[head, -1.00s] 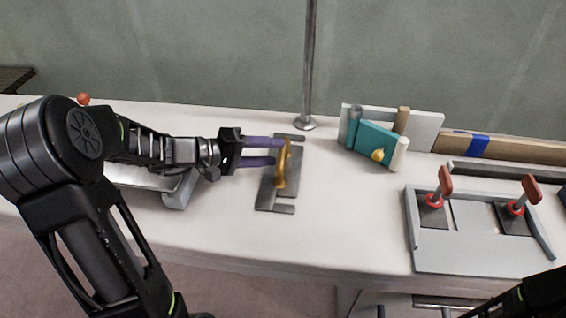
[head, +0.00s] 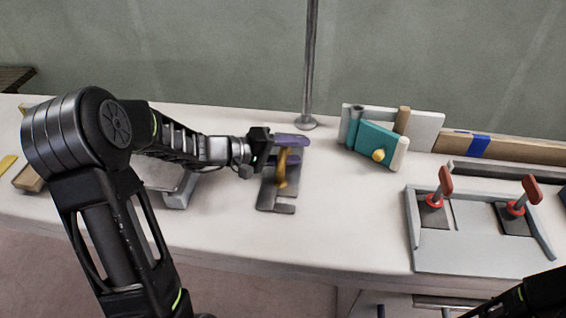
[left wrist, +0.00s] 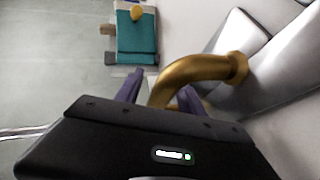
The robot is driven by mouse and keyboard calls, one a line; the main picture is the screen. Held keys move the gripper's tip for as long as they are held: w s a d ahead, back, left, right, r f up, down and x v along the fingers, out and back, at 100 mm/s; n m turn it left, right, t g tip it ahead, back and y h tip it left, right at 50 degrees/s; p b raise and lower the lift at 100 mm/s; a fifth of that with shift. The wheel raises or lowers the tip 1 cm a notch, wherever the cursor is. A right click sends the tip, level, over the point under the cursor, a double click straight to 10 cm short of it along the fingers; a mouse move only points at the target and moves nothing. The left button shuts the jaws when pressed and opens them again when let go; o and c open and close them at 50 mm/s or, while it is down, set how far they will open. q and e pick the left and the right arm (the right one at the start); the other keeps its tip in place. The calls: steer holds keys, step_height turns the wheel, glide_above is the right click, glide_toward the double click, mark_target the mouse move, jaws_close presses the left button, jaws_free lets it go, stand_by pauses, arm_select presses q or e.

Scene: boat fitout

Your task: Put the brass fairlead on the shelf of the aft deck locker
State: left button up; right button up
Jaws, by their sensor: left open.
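The brass fairlead (head: 281,172), a curved golden piece, stands on a dark grey plate (head: 268,198) on the white bench. In the left wrist view the fairlead (left wrist: 195,74) shows as a bent tube with a flanged end. My left gripper (head: 296,150) is open at its far end, with purple fingers. In the left wrist view the fingers (left wrist: 160,94) lie on either side of the brass tube. I cannot tell whether they touch it. No locker shelf can be made out. My right gripper is not in view; only part of my right arm shows at the bottom right.
A metal post (head: 309,65) stands behind the plate. A teal block (head: 370,140) with a yellow knob is to the right. A grey tray fixture (head: 465,262) with red-handled clamps sits further right. The bench (head: 335,215) is clear between plate and fixture.

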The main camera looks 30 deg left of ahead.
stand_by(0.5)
arm_select(q)
jaws_close()
stand_by(0.3)
stand_by(1.0)
